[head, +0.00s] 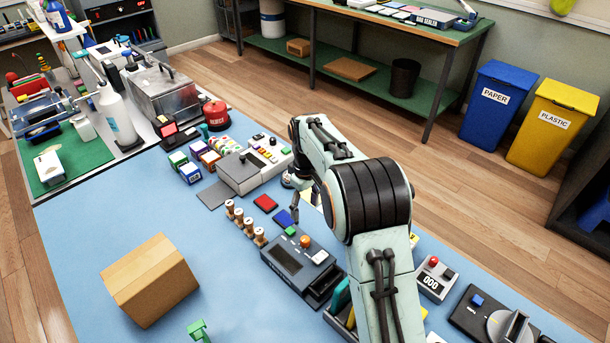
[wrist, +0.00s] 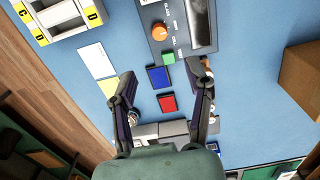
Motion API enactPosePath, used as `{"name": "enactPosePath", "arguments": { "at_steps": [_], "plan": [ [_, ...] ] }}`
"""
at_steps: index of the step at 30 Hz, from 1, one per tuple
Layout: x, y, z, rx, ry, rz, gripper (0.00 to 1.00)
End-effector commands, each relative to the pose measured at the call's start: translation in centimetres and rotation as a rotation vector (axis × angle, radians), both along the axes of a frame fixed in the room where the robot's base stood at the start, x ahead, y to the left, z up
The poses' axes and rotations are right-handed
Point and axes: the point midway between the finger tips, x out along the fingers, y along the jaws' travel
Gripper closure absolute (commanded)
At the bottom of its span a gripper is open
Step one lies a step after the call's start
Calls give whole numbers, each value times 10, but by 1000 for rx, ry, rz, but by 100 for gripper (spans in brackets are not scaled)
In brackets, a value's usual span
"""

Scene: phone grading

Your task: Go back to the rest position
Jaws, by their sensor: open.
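My gripper (wrist: 166,72) is open and empty in the wrist view, its two fingers spread wide above the blue table mat (head: 90,235). Between and beyond the fingers lie a blue pad (wrist: 158,77) and a red pad (wrist: 166,103), apart from each other. In the head view, my gripper hangs near the middle of the table, partly hidden behind my own arm. The red pad (head: 265,202) and part of the blue pad (head: 283,218) show to its left. No object is held.
A dark grey device (head: 285,262) with an orange knob stands in front of the gripper. A cardboard box (head: 150,278) sits front left, with wooden spools (head: 245,222) between. A grey-and-white machine (head: 240,172) stands behind.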

Motion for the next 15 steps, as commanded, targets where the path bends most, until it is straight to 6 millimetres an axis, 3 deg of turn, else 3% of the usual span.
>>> {"name": "enactPosePath", "arguments": {
  "at_steps": [5, 7, 11, 12, 15],
  "plan": [
    [1, -3, 2, 1, -4, -7, 49],
    [5, -8, 17, 9, -37, -18, 49],
    [6, -25, 87, 35, -163, -56, 49],
    [-3, -33, 110, 43, -197, -69, 49],
    [-45, -54, 156, 58, -249, -110, 49]
  ]
}}
